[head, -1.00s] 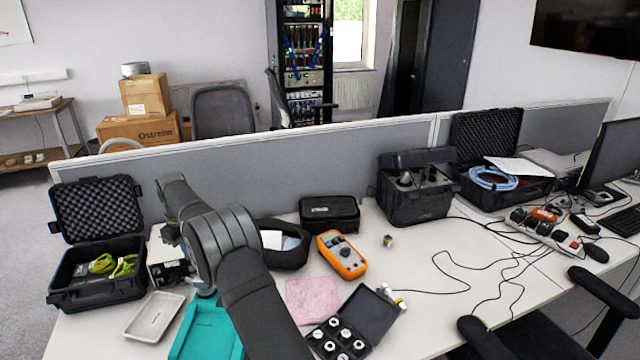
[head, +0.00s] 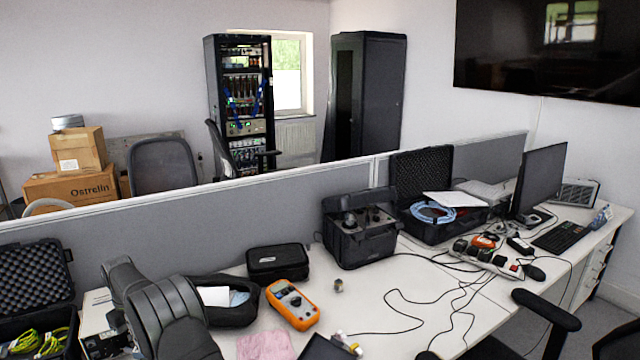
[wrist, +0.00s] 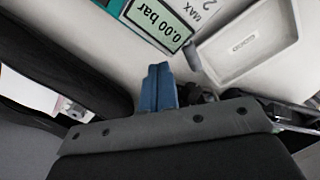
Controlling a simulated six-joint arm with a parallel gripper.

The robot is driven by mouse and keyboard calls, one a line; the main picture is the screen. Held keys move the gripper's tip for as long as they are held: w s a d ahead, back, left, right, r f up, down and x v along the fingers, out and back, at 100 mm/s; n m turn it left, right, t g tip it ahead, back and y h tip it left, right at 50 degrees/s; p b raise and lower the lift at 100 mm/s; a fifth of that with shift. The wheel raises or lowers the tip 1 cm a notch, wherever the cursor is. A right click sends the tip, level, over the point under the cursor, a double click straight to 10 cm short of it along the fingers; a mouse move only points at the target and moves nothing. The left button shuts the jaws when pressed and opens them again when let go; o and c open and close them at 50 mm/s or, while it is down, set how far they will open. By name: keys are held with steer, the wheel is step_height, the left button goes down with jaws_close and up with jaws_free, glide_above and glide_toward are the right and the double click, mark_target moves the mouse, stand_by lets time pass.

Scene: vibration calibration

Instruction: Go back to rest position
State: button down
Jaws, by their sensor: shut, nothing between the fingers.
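My gripper (wrist: 158,88) shows in the wrist view as two blue fingers pressed together, with nothing between them. It points toward the white table top. In the head view my arm's dark links stand at the lower left, and the gripper itself is hidden or out of frame there. In the wrist view a teal device with a display reading 0.00 bar (wrist: 158,22) lies beyond the fingers. A pale tray (wrist: 243,45) lies to its right. The fingers appear apart from both.
In the head view, an orange multimeter (head: 292,305), a black pouch (head: 278,262), a pink cloth (head: 265,346) and a black instrument case (head: 360,232) lie right of my arm. An open foam-lined case (head: 35,275) is at the left. A grey partition (head: 290,205) runs behind.

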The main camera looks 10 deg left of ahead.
stand_by(0.4)
step_height(320, 180, up, 7)
steer(key=s+n, duration=0.1)
steer(key=n, duration=0.2)
step_height(320, 180, down, 7)
steer(key=w+d+m, duration=0.4)
steer(key=d+m, duration=0.3)
steer(key=m, duration=0.9)
step_height(320, 180, up, 8)
stand_by(0.4)
